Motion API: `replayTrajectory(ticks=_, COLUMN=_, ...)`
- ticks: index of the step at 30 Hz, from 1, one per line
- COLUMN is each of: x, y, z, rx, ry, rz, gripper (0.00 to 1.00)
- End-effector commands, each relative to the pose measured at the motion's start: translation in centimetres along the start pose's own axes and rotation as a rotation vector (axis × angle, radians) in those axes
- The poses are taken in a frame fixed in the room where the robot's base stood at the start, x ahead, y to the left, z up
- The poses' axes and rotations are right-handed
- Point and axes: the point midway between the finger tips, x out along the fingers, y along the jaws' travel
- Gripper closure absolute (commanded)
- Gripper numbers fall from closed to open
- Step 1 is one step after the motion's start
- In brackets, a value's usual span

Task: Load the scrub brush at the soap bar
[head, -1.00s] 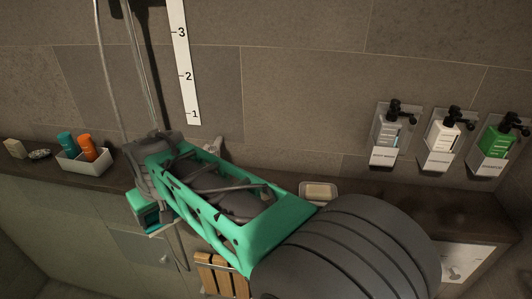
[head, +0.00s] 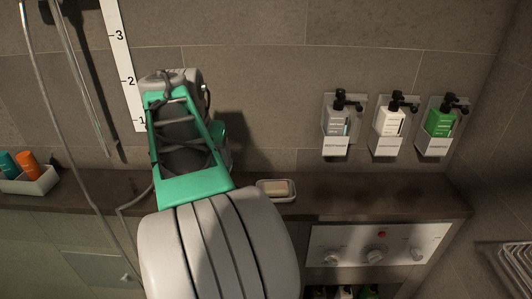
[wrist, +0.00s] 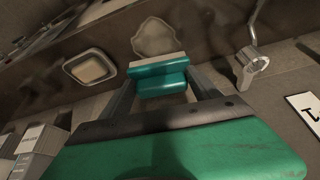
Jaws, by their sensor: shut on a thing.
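The pale soap bar (head: 275,187) lies in a small light dish (head: 291,194) on the dark ledge, just right of my arm. In the wrist view the soap (wrist: 88,69) sits in its dish (wrist: 113,69) at upper left, apart from my gripper. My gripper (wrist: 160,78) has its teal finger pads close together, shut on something. A pale, shield-shaped piece just beyond the pads looks like the scrub brush (wrist: 155,38); its handle is not clearly visible. In the head view my arm hides the fingertips and the brush.
Three pump bottles (head: 388,120) hang in wall holders right of the soap. A white tray (head: 42,184) with orange and teal bottles stands at left. A hose (head: 48,120) hangs left of my arm. The ledge (head: 400,200) right of the dish is clear.

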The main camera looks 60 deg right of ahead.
Motion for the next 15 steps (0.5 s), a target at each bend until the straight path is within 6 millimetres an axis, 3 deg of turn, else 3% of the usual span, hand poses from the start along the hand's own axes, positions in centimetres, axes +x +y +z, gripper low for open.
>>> replayTrajectory(ticks=1, x=0.3, y=3.0, z=-1.1, rx=0.105, ry=0.002, rz=0.042, gripper=0.66)
replayTrajectory(ticks=3, x=0.1, y=6.9, z=-2.1, rx=0.247, ry=0.002, rz=0.101, gripper=0.66)
replayTrajectory(ticks=7, x=-0.4, y=12.5, z=-2.8, rx=0.46, ry=0.001, rz=0.189, gripper=0.66)
replayTrajectory(ticks=10, x=-0.9, y=15.1, z=-2.9, rx=0.56, ry=0.001, rz=0.231, gripper=0.66)
replayTrajectory(ticks=15, x=-0.8, y=16.2, z=-2.6, rx=0.606, ry=0.001, rz=0.252, gripper=0.66)
